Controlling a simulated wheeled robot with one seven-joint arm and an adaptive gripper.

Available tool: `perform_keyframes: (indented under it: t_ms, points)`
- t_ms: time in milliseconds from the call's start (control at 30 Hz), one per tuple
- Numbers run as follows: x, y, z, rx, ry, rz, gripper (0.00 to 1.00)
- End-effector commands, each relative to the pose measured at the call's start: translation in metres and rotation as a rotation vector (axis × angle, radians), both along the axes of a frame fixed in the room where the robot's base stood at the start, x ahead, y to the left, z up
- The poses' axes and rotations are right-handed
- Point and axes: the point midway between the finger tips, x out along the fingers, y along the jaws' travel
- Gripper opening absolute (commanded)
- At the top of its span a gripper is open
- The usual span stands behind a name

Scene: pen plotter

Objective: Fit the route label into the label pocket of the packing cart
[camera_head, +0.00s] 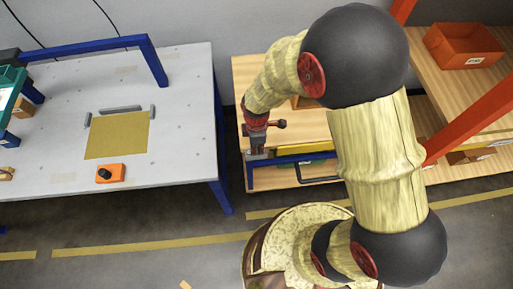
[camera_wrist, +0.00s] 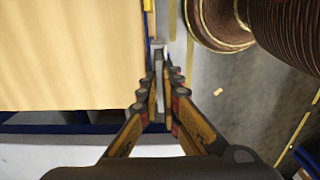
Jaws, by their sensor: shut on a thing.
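The packing cart appears to be the wood-topped unit with a blue frame (camera_head: 284,127) right of the grey table; its top also fills the left of the wrist view (camera_wrist: 65,55). My gripper (camera_head: 258,153) points down at the cart's front left corner. In the wrist view its fingers (camera_wrist: 161,88) are closed on a thin, pale grey piece (camera_wrist: 159,92), likely the route label, mostly hidden between the fingertips. A small grey part (camera_wrist: 157,45) shows just beyond the tips along the cart's edge. I cannot tell whether it is the label pocket, or whether the held piece touches it.
A grey table (camera_head: 185,120) stands left across a narrow gap, with a tan mat (camera_head: 118,135) and an orange box with a black knob (camera_head: 110,173). A wooden shelf with an orange bin (camera_head: 464,46) is at right. The floor in front has yellow lines.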

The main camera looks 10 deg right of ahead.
Motion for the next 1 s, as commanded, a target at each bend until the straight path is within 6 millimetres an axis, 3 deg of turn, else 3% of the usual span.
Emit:
perform_keyframes:
  t_ms: [300,333,633,1000]
  points:
    - [0.0005,0.0002,-0.0022,0.0,-0.001,0.0,0.0]
    - [0.0006,0.0002,-0.0024,0.0,-0.001,0.0,0.06]
    - [0.0005,0.0002,-0.0015,0.0,-0.001,0.0,0.23]
    - [0.0007,0.0002,0.0031,0.001,-0.002,0.0,0.24]
